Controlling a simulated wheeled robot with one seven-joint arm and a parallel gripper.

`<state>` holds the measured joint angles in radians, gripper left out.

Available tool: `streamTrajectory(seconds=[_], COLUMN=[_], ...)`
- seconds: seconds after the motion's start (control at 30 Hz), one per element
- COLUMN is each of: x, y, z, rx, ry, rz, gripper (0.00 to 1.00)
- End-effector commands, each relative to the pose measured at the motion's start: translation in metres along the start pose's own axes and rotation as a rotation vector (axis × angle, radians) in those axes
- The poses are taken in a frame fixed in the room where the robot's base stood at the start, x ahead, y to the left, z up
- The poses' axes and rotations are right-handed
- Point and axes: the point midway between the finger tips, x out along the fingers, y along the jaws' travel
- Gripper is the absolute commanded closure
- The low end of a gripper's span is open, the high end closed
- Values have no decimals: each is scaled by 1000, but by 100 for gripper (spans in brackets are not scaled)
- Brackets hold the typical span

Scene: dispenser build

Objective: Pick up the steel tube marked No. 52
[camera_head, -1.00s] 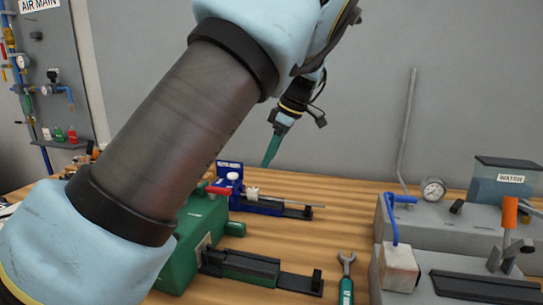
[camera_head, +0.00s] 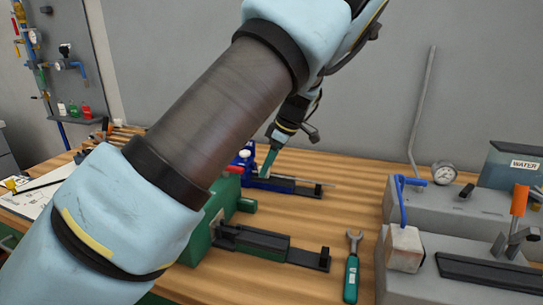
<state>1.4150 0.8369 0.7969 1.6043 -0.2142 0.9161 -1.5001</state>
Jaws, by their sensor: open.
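No marking No. 52 can be read in this view. A thin grey rod (camera_head: 318,184) lies along the black rail of the blue fixture (camera_head: 243,160); I cannot tell whether it is the steel tube. My gripper (camera_head: 269,160), with teal fingers, is open and points down just over the blue fixture, near the left part of its rail. Its fingertips are small and overlap the fixture, so I cannot tell whether they touch anything. My own arm crosses the left and middle of the view and hides part of the bench.
A green machine (camera_head: 208,225) with a black rail (camera_head: 270,247) stands in front. A wrench (camera_head: 351,275) lies on the wood. At right are grey units with a bent grey pipe (camera_head: 421,105), a gauge (camera_head: 444,173), and a WATER tank (camera_head: 512,165). Bare wood lies between.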

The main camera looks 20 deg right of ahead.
Motion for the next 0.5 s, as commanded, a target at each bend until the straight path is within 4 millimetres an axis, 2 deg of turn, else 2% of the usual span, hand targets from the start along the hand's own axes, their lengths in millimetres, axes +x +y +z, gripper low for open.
streamTrajectory(seconds=[0.27,0.5], x=[1,1], y=[0,0], z=[0,0], rx=[0,0], ry=[0,0], rz=[0,0], gripper=[38,64])
